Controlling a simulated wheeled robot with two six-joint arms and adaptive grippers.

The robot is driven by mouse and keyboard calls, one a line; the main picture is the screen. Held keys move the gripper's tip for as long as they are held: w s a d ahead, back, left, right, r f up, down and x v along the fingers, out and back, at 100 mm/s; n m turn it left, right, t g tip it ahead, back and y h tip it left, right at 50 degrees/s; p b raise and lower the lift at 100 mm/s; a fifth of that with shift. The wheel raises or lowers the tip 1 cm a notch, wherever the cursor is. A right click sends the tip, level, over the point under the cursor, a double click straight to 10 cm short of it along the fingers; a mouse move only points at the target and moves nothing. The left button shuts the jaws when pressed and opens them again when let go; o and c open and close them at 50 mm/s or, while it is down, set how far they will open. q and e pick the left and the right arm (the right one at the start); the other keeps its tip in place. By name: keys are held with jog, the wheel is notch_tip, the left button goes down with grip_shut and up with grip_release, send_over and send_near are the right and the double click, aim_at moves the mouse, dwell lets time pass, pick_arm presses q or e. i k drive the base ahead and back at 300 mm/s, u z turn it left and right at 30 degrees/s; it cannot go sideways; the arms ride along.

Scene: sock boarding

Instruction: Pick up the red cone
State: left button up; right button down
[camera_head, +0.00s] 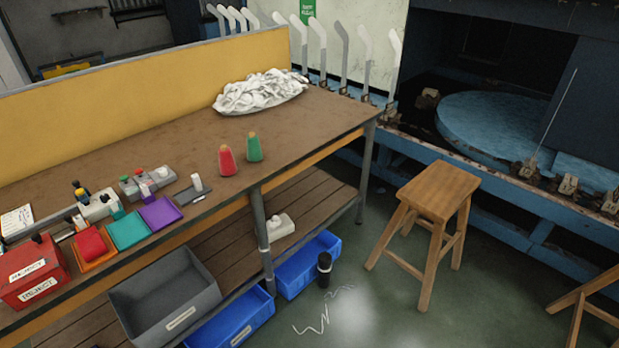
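The red cone (227,161) stands upright on the brown workbench (300,127), close to its front edge. It has a tan tip. A green cone (254,147) of similar shape stands just to its right, a small gap apart. Neither of my grippers shows in the head view, and nothing is touching the red cone.
A white sock pile (262,92) lies behind the cones. Left of them are a small white device (197,184), colored trays (160,214) and a red reject box (34,271). A yellow panel (130,90) backs the bench. A wooden stool (437,192) stands right on the floor.

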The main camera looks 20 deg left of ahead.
aim_at(227, 168)
jog(key=z, duration=1)
jog(key=i, duration=1.4)
jog(key=u, duration=0.85)
jog(key=i, duration=0.75)
jog(key=u, duration=0.9)
